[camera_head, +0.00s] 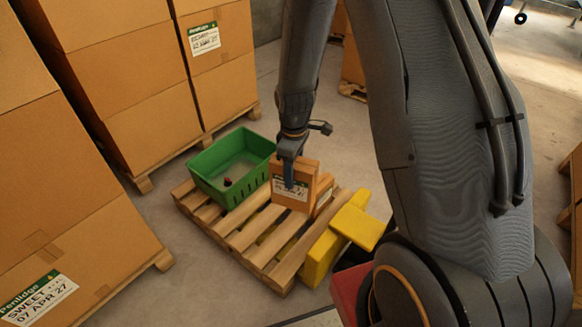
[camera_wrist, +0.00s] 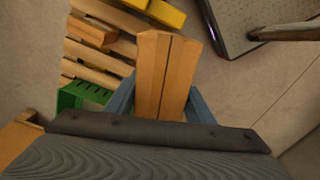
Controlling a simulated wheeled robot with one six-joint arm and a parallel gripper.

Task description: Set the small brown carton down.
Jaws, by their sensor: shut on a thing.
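The small brown carton (camera_head: 285,199) has a white and green label and is upright in the head view. My gripper (camera_head: 289,180) is shut on it, with a blue finger across its front. In the wrist view, the carton (camera_wrist: 166,70) sits between the two blue fingers of my gripper (camera_wrist: 160,100), its taped top showing. In the head view it overlaps the wooden pallet (camera_head: 244,238); the wrist view shows the pallet to its left and floor around it. The gap below the carton cannot be judged.
A green crate (camera_head: 214,190) with a small dark red thing inside stands on the pallet's far side. Yellow blocks (camera_head: 357,226) lie at its right end. Stacks of large cartons (camera_head: 150,110) rise at left and behind. Bare floor (camera_head: 185,275) lies in front.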

